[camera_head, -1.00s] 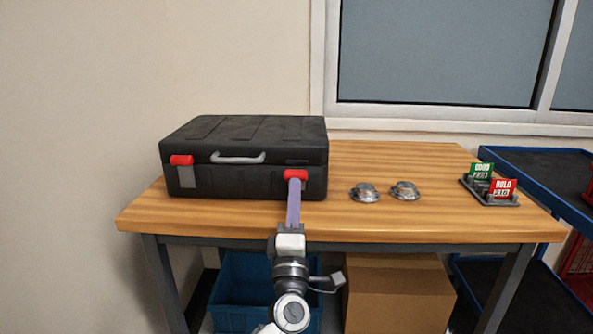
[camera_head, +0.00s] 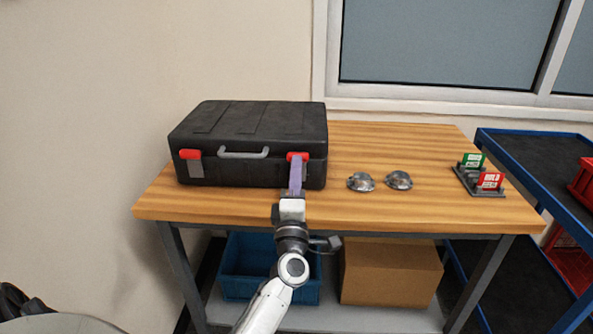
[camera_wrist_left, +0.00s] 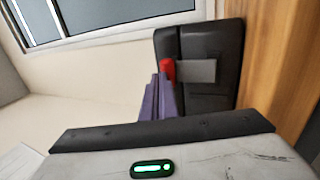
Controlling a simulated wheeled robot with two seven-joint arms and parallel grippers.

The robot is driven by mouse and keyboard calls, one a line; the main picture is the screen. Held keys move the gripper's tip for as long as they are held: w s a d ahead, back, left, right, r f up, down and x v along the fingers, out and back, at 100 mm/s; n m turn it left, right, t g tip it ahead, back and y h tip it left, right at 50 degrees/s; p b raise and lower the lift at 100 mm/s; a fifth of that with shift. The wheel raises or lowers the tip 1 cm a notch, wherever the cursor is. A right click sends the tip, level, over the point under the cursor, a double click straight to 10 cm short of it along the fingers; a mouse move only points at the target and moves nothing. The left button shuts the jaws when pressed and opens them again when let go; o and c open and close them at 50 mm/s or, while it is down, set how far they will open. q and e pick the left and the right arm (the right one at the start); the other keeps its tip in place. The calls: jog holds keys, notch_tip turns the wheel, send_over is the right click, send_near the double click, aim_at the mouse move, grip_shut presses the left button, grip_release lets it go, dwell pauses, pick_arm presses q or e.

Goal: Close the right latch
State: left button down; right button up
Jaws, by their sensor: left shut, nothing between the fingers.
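The black case (camera_head: 250,122) stands closed on the wooden table, with a grey handle (camera_head: 244,153) on its front. The right latch (camera_head: 297,155) has a red tab at the front right of the case, partly hidden behind my fingers. The left latch (camera_head: 190,155) is also red, above a grey plate. My left gripper (camera_head: 296,163) is shut and empty, its purple fingers pointing at the right latch. In the left wrist view the fingertips (camera_wrist_left: 161,84) are right beside the red tab (camera_wrist_left: 168,70); I cannot tell whether they touch. My right gripper is not in view.
Two shiny metal domed parts (camera_head: 379,181) lie on the wooden table (camera_head: 420,215) right of the case. A holder with green and red number signs (camera_head: 481,176) stands at the table's right end. A blue bin (camera_head: 245,268) and a cardboard box (camera_head: 388,275) are below. A blue-edged cart (camera_head: 530,155) stands at right.

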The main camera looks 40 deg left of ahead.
pick_arm(q)
jog(key=shift+w+a+r, duration=0.1)
jog(key=shift+r, duration=0.2)
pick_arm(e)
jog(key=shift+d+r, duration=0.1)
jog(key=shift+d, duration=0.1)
